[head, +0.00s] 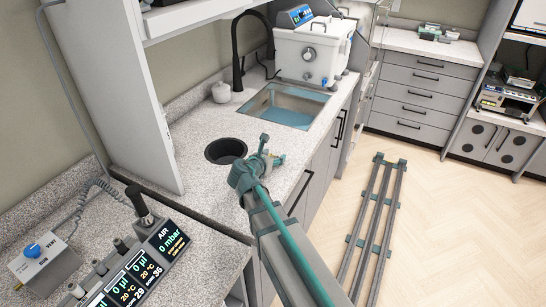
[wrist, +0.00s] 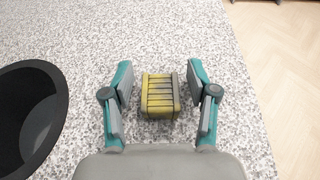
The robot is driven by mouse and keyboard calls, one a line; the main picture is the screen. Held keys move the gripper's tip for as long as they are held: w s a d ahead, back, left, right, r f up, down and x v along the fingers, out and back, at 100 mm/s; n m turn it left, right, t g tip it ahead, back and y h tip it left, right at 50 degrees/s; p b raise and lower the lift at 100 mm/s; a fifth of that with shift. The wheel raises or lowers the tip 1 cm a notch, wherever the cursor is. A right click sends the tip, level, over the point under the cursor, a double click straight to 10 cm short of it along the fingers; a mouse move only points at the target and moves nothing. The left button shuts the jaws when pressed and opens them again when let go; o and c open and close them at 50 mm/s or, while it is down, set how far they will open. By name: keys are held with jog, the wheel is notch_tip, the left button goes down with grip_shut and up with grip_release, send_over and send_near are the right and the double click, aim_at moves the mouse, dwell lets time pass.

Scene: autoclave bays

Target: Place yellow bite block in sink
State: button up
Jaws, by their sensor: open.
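The yellow bite block (wrist: 160,96), yellow with dark grey parts, lies on the speckled counter in the wrist view. My gripper (wrist: 160,82) is open, with one finger on each side of the block and a visible gap at both sides. In the head view my gripper (head: 268,158) is over the counter beside the dark round opening, and the block cannot be made out there. The sink (head: 288,105), a rectangular basin with a bluish inside, is set in the counter beyond my gripper.
The round black opening (head: 226,150) is left of my gripper and also shows in the wrist view (wrist: 30,115). A black faucet (head: 237,60) and a white appliance (head: 312,52) stand by the sink. The counter's front edge (head: 318,150) is close on the right.

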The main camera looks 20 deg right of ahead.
jog(key=b+v, duration=0.1)
jog(key=v, duration=1)
jog(key=shift+r+b, duration=0.2)
jog(key=shift+b, duration=0.1)
jog(key=shift+o, duration=0.5)
jog(key=shift+s+a+r, duration=0.2)
jog(key=shift+s+a, duration=0.05)
jog(key=shift+s, duration=0.1)
jog(key=shift+d, duration=0.1)
